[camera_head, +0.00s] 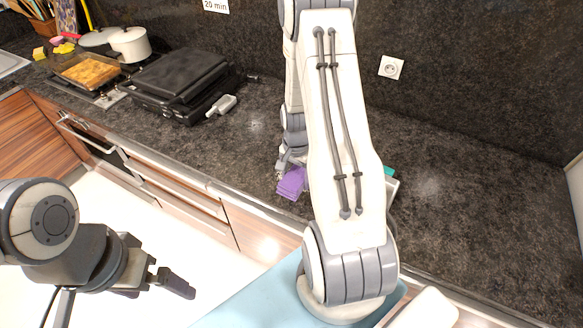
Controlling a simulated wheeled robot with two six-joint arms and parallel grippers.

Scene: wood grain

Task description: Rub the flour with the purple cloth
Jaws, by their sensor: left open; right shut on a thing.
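The purple cloth (291,184) is at the front part of the dark counter, left of my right arm. My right gripper (288,165) is shut on the cloth, partly hidden behind my own arm. I cannot tell whether the cloth touches the counter. My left gripper (160,286) is open and empty, low at the left, in front of the counter over the pale floor. I cannot make out the flour for certain. A faint pale patch right of my arm may be flour or a reflection.
A black grill (180,80) stands on the counter at the left. A dish of yellow food (88,72) and a white pot (130,44) are further left. A pale container (393,187) with something teal is partly hidden behind my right arm. The counter's right part looks clear.

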